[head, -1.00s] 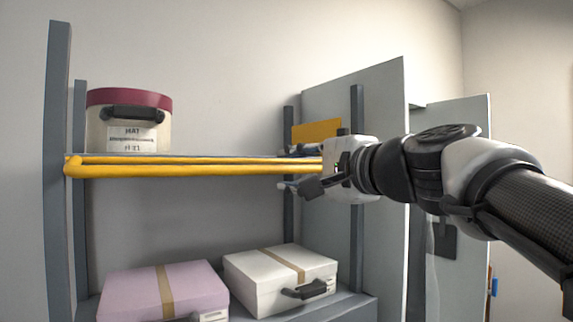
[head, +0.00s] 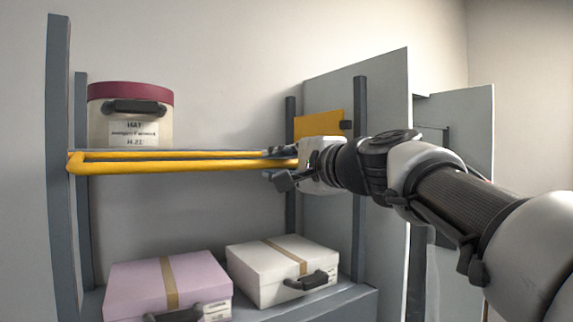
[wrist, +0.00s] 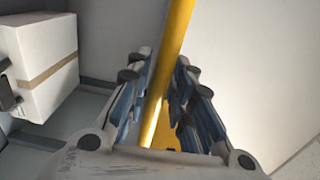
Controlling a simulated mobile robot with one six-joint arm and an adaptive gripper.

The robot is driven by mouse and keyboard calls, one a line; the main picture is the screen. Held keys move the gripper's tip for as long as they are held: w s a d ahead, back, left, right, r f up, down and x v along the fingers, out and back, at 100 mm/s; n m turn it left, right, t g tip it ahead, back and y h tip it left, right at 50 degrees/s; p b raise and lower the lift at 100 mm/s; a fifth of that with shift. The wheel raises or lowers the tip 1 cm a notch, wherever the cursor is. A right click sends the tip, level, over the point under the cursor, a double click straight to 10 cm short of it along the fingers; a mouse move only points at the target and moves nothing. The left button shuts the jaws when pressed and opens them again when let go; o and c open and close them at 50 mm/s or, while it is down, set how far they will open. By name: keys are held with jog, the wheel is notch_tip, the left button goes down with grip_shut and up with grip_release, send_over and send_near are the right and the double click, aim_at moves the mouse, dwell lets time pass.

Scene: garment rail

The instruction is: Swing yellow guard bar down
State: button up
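The yellow guard bar (head: 180,166) runs level along the front of the upper shelf. It looks like a loop of two rails with a bend at the left post. My gripper (head: 280,167) is at the right part of the bar, and my gripper hides the bar's right end. In the wrist view, the bar (wrist: 170,50) passes between the two blue-padded fingers of my gripper (wrist: 158,95). The fingers stand apart on either side of it, with a gap showing, so they do not look closed on it.
A round hat box (head: 130,112) stands on the upper shelf at left. A pink case (head: 140,287) and a white case (head: 262,280) lie on the lower shelf. Grey posts (head: 60,150) and a grey side panel (head: 385,130) frame the rack. A yellow panel (head: 318,125) shows behind my gripper.

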grip_shut()
jog(key=shift+r, duration=0.1)
dwell(0.3)
jog(key=r+g+p, duration=0.1)
jog(key=r+p, duration=0.1)
jog(key=p, duration=0.4)
jog(key=shift+h, duration=0.4)
jog(key=shift+r+p, duration=0.3)
jog(key=shift+r, duration=0.3)
